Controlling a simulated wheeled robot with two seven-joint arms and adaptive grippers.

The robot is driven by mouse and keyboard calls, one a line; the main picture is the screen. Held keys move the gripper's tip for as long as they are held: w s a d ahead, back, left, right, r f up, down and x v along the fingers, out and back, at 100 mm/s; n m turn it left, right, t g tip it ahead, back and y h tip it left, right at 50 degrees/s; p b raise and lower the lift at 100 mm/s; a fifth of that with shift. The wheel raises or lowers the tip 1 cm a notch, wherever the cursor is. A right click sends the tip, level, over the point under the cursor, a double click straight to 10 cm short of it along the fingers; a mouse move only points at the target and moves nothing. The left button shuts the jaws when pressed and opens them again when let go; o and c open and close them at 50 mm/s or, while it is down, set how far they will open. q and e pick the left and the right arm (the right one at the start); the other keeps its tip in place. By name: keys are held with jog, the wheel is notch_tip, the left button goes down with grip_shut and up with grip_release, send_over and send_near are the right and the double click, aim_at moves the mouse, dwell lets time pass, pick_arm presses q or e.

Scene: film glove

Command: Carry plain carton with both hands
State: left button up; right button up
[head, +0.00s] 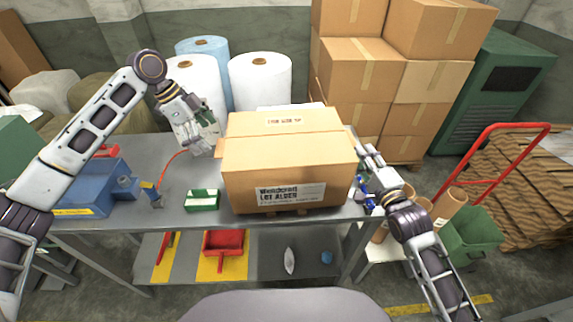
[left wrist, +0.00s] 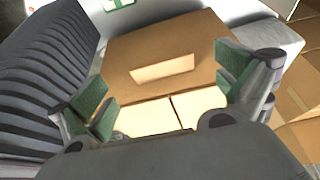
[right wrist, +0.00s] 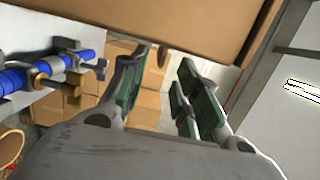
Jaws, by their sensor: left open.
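The plain carton (head: 290,165) sits upright on the grey table, with a printed white label on its front. In the left wrist view the carton (left wrist: 160,45) shows a brown face with a pale rectangular patch. My left gripper (head: 208,140) is open and empty beside the carton's left side; its green-padded fingers (left wrist: 168,95) are wide apart. My right gripper (head: 366,158) is close to the carton's right side. In the right wrist view its fingers (right wrist: 155,85) are apart with nothing between them, and the carton (right wrist: 190,22) fills the top. Contact is unclear.
A green box (head: 202,200) and a blue vise (head: 95,192) are on the table (head: 160,222) left of the carton. A blue clamp-like tool (head: 366,192) lies at its right. White rolls (head: 260,80) and stacked cartons (head: 395,75) stand behind. A red-handled cart (head: 490,165) is at right.

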aim_at(356, 145)
pick_arm(q)
jog(key=shift+x, duration=2.7)
pick_arm(e)
jog(key=shift+x, duration=2.7)
pick_arm(q)
jog(key=c, duration=0.7)
pick_arm(e)
grip_shut()
pick_arm(q)
jog(key=c, duration=0.7)
